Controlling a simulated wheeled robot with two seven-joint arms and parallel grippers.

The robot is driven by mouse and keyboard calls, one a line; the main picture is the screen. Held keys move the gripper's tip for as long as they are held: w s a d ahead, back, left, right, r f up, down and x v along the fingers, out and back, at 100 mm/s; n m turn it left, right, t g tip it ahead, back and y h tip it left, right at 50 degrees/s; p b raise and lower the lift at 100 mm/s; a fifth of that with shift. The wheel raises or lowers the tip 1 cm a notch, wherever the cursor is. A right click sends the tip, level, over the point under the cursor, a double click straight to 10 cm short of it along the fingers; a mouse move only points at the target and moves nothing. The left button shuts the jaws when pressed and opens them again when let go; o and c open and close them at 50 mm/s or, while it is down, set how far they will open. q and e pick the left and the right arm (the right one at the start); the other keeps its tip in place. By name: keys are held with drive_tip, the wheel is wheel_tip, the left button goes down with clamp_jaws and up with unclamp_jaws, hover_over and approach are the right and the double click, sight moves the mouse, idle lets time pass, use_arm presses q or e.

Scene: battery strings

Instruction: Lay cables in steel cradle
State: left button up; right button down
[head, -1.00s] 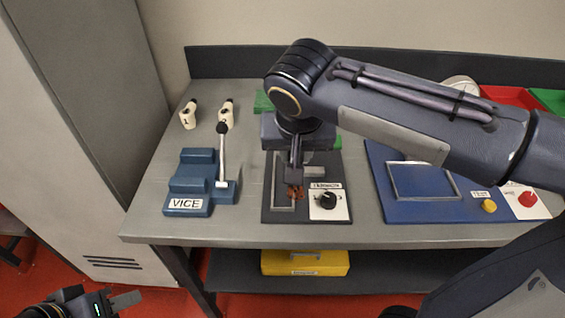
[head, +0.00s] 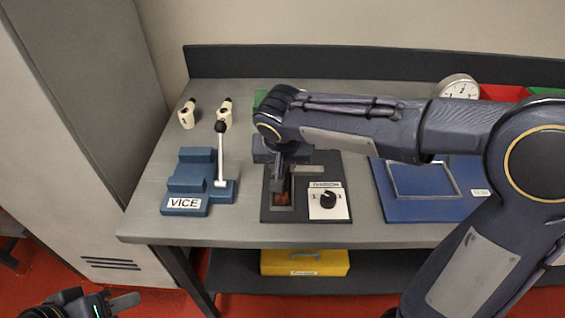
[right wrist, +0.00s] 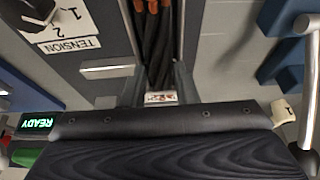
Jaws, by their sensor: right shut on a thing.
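My right gripper (head: 281,184) is shut on a bundle of dark cables with orange-brown ends (right wrist: 153,45), seen between its fingers in the right wrist view. In the head view, the orange-brown ends (head: 282,198) show inside the outline of the steel cradle (head: 281,214), a rectangular metal frame on a dark board. I cannot tell whether the cables touch the cradle floor. The gripper and wrist hide the cradle's far part. My left gripper (head: 122,301) is at the bottom left, away from the bench; its jaw opening is unclear.
A board with a tension knob (head: 328,200) is right of the cradle. A blue vice (head: 187,182) with an upright lever (head: 221,155) stands left, with two white numbered pieces (head: 187,114) behind. A blue board (head: 425,205) lies right. A yellow box (head: 305,262) sits below.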

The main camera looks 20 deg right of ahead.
drive_tip(key=shift+f, duration=0.2)
drive_tip(key=c, duration=1.1)
unclamp_jaws()
drive_tip(key=shift+r, duration=0.4)
drive_tip(key=p+v, duration=0.1)
drive_tip(key=v, duration=1.1)
drive_tip(key=s+d+f+y, duration=0.1)
drive_tip(key=s+d+f, duration=0.2)
drive_tip(key=s, duration=0.3)
drive_tip(key=s+d+f+n+t+y, duration=0.1)
drive_tip(key=s+d+f+y, duration=0.1)
drive_tip(key=s+f, duration=0.3)
drive_tip(key=s+d+f+y, duration=0.2)
drive_tip(key=s+d+f, duration=0.1)
drive_tip(key=s, duration=0.3)
drive_tip(key=shift+s+d+f, duration=0.35)
drive_tip(key=shift+s+f, duration=0.05)
drive_tip(key=shift+f, duration=0.15)
